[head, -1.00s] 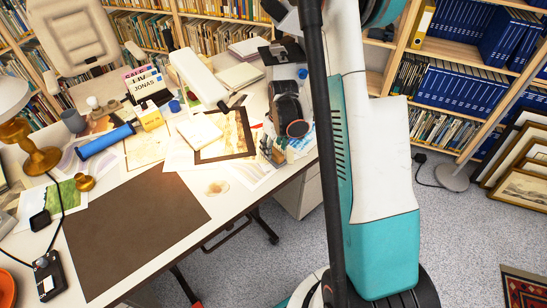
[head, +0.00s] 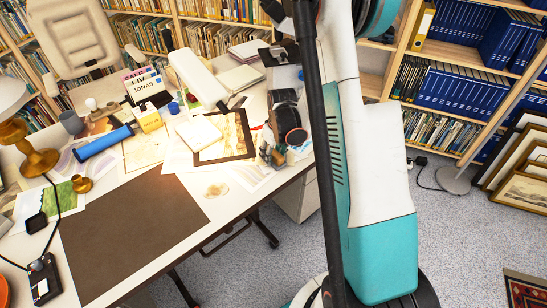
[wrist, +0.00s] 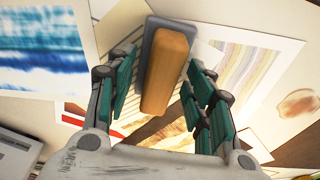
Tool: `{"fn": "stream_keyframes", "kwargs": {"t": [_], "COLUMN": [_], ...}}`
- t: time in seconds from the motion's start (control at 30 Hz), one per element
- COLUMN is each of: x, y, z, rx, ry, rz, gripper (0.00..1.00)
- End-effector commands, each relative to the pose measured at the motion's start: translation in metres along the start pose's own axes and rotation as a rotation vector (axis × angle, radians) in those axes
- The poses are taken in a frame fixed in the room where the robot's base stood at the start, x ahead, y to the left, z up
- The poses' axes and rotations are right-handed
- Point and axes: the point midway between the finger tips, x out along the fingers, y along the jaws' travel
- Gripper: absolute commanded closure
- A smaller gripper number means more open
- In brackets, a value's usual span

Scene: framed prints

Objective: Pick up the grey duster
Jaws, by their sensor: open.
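The grey duster (wrist: 154,35) is a grey block with an orange-brown wooden top. In the wrist view it lies at the upper middle, on papers on the desk. My gripper (wrist: 163,68) is open, with teal-padded fingers to the left and right of the duster. A gap shows on both sides of the duster's near end. In the head view my gripper (head: 271,154) is small, low over the desk's right edge, and the duster is hard to make out there.
The desk (head: 140,272) holds a brown mat (head: 130,235), a framed print (head: 226,138), a blue roll (head: 103,142) and a brass lamp (head: 32,155). Loose prints lie around the duster. Framed pictures (head: 520,185) lean at the right. Open floor lies right of the desk.

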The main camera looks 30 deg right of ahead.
Motion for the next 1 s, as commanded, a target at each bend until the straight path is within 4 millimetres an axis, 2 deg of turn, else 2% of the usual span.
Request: {"fn": "stream_keyframes", "kwargs": {"t": [0.37,0.4,0.53,1.0], "x": [0.0012,0.0011,0.0012,-0.0024], "y": [0.0000,0.0000,0.0000,0.0000], "z": [0.0002,0.0002,0.0002,-0.0004], "rx": [0.000,0.000,0.000,0.000], "ry": [0.000,0.000,0.000,0.000], "rz": [0.000,0.000,0.000,0.000], "gripper": [0.52,0.54,0.83,0.83]}}
